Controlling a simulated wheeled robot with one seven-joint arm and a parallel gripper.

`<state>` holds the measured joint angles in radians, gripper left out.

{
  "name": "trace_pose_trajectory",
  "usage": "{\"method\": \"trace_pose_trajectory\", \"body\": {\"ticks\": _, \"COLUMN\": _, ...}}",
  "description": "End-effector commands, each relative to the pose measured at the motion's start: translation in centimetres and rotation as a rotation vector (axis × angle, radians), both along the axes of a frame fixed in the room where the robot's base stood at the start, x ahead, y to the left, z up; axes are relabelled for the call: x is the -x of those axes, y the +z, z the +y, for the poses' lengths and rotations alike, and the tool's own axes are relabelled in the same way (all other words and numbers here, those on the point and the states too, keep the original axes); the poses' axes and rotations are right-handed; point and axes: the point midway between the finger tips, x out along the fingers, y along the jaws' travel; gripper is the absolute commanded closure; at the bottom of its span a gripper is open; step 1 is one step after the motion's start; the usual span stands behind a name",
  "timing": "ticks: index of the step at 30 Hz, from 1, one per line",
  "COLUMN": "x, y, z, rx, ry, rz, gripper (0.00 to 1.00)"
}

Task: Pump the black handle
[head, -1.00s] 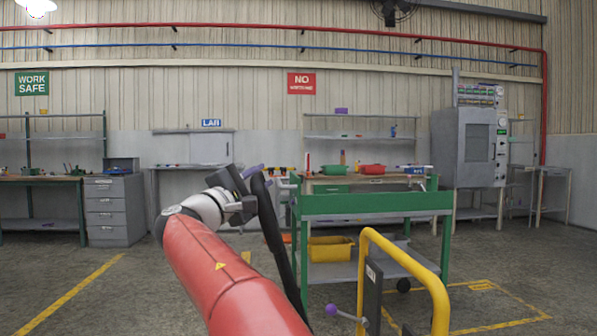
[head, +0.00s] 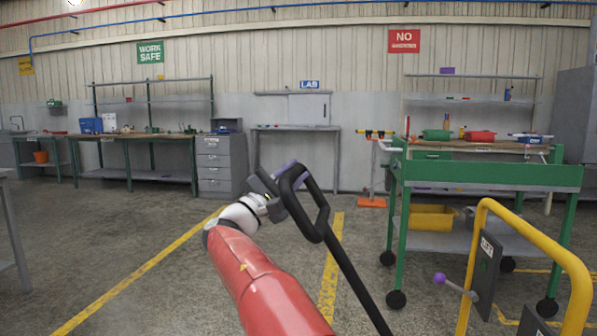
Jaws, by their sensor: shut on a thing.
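The black handle (head: 345,268) is a long dark bar with a closed loop grip (head: 323,219) at its top. It slants from the bottom of the view up to the left. My gripper (head: 284,188), at the end of my red and white arm, is shut on the upper left part of the loop. Purple shows at the fingers beside the loop. The foot of the handle is below the picture and hidden.
A yellow tubular frame (head: 577,270) with a purple-knobbed lever (head: 440,278) stands close on the right. Behind it is a green wheeled cart (head: 480,172) with a yellow bin (head: 428,217). Workbenches line the back wall. The floor at left is clear.

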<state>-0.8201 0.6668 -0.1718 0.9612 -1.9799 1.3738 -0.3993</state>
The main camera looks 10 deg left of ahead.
Motion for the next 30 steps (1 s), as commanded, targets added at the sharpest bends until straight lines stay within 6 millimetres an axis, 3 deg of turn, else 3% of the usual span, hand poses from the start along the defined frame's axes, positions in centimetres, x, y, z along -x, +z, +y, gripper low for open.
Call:
{"method": "trace_pose_trajectory", "body": {"ticks": 6, "x": 0.0, "y": -0.1, "z": 0.1, "rx": 0.0, "ry": 0.001, "rz": 0.001, "gripper": 1.0}}
{"method": "trace_pose_trajectory", "body": {"ticks": 7, "x": 0.0, "y": -0.1, "z": 0.0, "rx": -0.001, "ry": 0.001, "rz": 0.002, "gripper": 0.71}}
{"method": "trace_pose_trajectory", "body": {"ticks": 11, "x": 0.0, "y": -0.1, "z": 0.0, "rx": -0.001, "ry": 0.001, "rz": 0.002, "gripper": 0.54}}
{"method": "trace_pose_trajectory", "body": {"ticks": 21, "x": 0.3, "y": -0.3, "z": 0.3, "rx": 0.0, "ry": 0.001, "rz": 0.001, "gripper": 0.53}}
{"method": "trace_pose_trajectory", "body": {"ticks": 30, "x": 3.7, "y": -2.6, "z": 2.8, "rx": -0.001, "ry": 0.003, "rz": 0.002, "gripper": 0.53}}
